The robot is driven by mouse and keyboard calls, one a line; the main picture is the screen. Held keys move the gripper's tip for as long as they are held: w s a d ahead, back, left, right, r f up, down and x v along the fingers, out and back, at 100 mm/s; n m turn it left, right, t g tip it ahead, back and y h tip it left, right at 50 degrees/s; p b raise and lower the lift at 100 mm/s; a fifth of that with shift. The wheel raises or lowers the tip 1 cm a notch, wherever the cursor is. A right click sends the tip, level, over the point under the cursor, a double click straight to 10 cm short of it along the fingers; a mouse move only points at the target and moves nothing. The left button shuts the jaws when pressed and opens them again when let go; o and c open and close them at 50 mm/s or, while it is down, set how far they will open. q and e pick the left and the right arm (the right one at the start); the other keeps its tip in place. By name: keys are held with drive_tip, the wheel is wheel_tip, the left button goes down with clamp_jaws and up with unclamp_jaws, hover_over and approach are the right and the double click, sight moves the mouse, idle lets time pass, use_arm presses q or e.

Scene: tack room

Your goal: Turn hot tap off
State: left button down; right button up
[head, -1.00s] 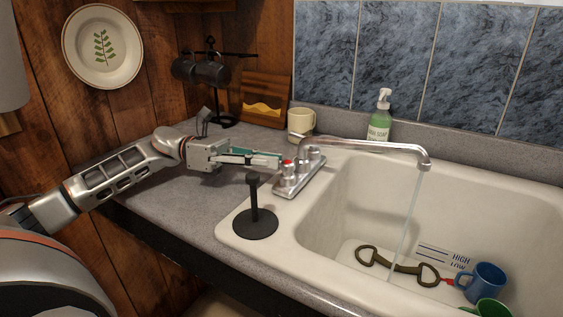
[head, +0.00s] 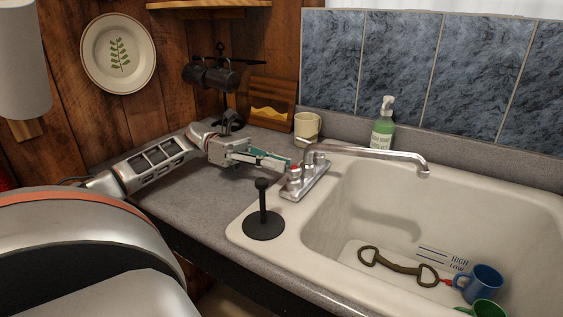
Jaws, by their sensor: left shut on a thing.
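The hot tap handle (head: 294,170), with a red top, is at the near end of the chrome faucet base (head: 306,184) on the sink's left rim. My left gripper (head: 285,163) comes in from the left and is shut on the hot tap handle, its fingertips partly hiding it. The faucet's spout (head: 375,155) reaches right over the basin, and no water stream shows from its end. My right gripper is not in view.
A black stand (head: 263,222) stands on the sink's near left corner, close to my left gripper. A cream mug (head: 307,127) and a green soap bottle (head: 383,127) stand behind the faucet. The white sink (head: 345,215) holds a bit-like object (head: 395,266) and a blue mug (head: 482,283).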

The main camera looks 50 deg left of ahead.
use_arm(q)
drive_tip(key=c, duration=2.1)
unclamp_jaws()
drive_tip(key=shift+c, duration=0.2)
drive_tip(key=v, duration=1)
drive_tip(key=shift+a+r, duration=0.1)
drive_tip(key=shift+a, duration=0.2)
drive_tip(key=shift+v, duration=0.75)
